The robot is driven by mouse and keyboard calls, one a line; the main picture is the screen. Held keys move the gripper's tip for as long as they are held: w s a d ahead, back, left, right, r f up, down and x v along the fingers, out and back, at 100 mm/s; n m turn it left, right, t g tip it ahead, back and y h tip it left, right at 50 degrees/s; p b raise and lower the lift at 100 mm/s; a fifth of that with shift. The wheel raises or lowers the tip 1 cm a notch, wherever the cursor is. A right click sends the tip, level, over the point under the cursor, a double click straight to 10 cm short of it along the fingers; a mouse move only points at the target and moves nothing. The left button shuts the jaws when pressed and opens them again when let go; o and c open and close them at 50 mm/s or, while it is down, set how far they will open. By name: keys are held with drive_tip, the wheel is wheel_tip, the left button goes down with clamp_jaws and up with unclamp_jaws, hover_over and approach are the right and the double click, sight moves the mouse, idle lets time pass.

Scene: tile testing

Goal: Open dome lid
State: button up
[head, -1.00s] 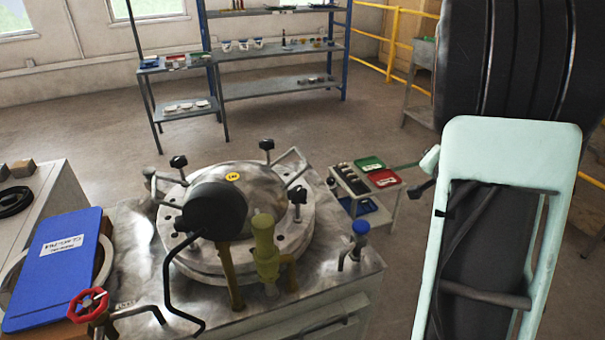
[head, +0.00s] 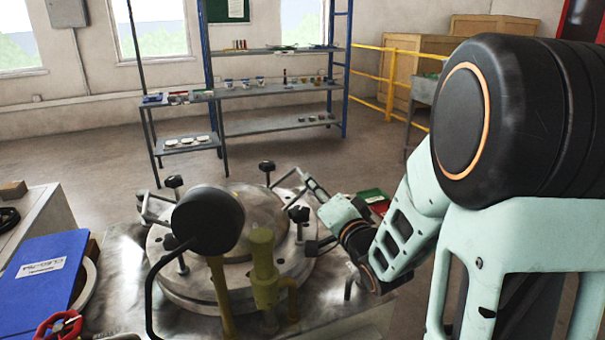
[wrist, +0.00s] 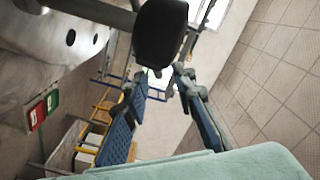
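The grey metal dome lid (head: 240,200) sits on the round flanged vessel (head: 200,290) and looks closed. Clamp knobs stand around it, including a black one (head: 299,214) on its right side. My gripper (head: 312,246) is low at the lid's right side, beside this knob. In the wrist view the two blue-padded fingers (wrist: 160,78) are spread apart with nothing between them. A black knob (wrist: 160,30) is just beyond the fingertips; I cannot tell whether they touch. A large round black part (head: 208,220) hides some of the lid in the head view.
A yellow-green valve (head: 263,270) stands in front of the lid. Shelves (head: 275,90) stand at the back.

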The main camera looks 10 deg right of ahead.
sight(299, 170)
drive_tip(key=w, duration=0.3)
drive_tip(key=w+a, duration=0.1)
drive_tip(key=w, duration=0.2)
drive_tip(key=shift+w+a+b, duration=0.2)
drive_tip(key=shift+w+b, duration=0.15)
drive_tip(key=shift+b, duration=0.05)
clamp_jaws()
